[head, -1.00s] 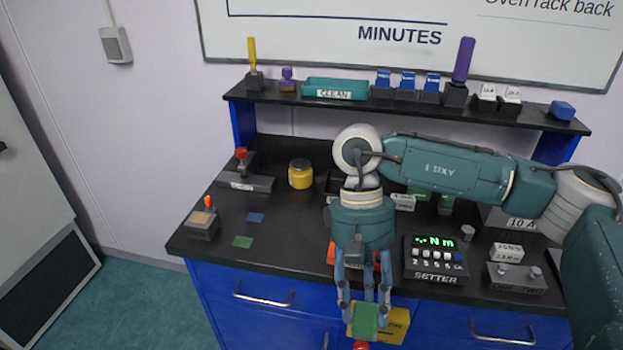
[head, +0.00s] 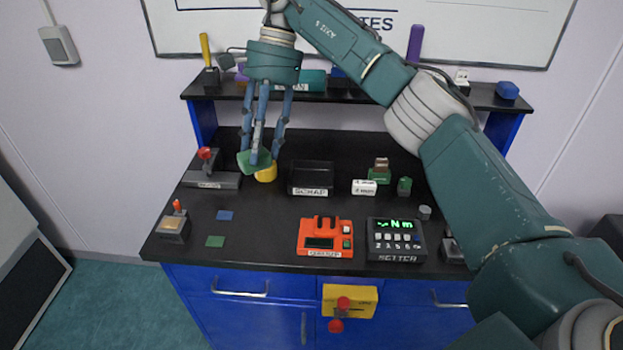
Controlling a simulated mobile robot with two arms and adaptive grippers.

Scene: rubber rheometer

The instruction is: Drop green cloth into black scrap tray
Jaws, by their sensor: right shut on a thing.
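My right gripper (head: 258,152) is shut on a green cloth (head: 254,163), which hangs at its fingertips above the back of the bench. The black scrap tray (head: 311,190), with a white SCRAP label on its front, stands on the bench to the right of the cloth. Its inside looks dark, and I see nothing in it. The held cloth is left of the tray, not over it, and partly hides a yellow jar (head: 267,174). My left gripper is not in view.
A red-handled device (head: 210,178) stands left of the jar. An orange device (head: 325,238) and a black meter (head: 396,240) stand at the front. Flat green (head: 215,241) and blue (head: 225,215) squares lie front left. A shelf (head: 340,95) runs behind.

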